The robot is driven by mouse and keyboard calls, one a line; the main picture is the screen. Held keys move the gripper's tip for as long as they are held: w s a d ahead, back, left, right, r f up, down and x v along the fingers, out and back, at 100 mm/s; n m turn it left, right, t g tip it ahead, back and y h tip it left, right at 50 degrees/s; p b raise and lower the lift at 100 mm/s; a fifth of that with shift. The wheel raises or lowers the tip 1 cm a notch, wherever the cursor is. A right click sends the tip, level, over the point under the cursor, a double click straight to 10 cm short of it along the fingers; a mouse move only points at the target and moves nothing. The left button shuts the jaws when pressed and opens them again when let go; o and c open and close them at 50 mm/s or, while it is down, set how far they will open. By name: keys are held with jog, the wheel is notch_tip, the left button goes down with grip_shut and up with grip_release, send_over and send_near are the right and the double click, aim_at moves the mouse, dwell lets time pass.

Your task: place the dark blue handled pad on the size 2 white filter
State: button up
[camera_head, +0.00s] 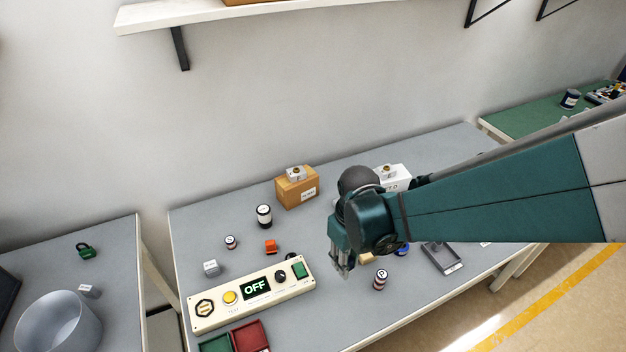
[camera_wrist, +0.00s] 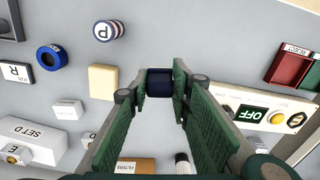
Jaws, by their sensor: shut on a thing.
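My gripper (camera_wrist: 160,85) is shut on a dark blue piece (camera_wrist: 160,82), taken as the dark blue handled pad. Its handle cannot be made out. In the head view my gripper (camera_head: 343,266) points down over the grey table, right of the control panel, and the pad is not discernible there. I cannot tell which thing is the size 2 white filter; no legible 2 shows. A white cylinder with dark bands (camera_head: 264,216) stands beside the brown box. It shows partly in the wrist view (camera_wrist: 183,163).
The control panel (camera_head: 255,289) reads OFF. A small banded cylinder (camera_head: 380,280), a blue ring-shaped piece (camera_wrist: 51,57) and a tan block (camera_wrist: 102,81) lie near my gripper. The brown box (camera_head: 296,190) and white box (camera_head: 396,175) stand at the back. A grey tray (camera_head: 441,258) lies right.

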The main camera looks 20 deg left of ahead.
jog(key=w+a+r+p, duration=0.25)
jog(key=w+a, duration=0.25)
jog(key=a, duration=0.4)
jog(key=w+a+r+p, duration=0.25)
jog(key=w+a, duration=0.25)
jog(key=a, duration=0.3)
notch_tip(320, 180, up, 4)
jog(key=m+p, duration=0.2)
jog(key=p, duration=0.1)
send_over(263, 209)
jog(key=shift+f, duration=0.15)
jog(key=shift+f, duration=3.15)
jog(key=shift+f, duration=1.85)
jog(key=shift+f+b, duration=0.25)
jog(key=shift+b, duration=0.1)
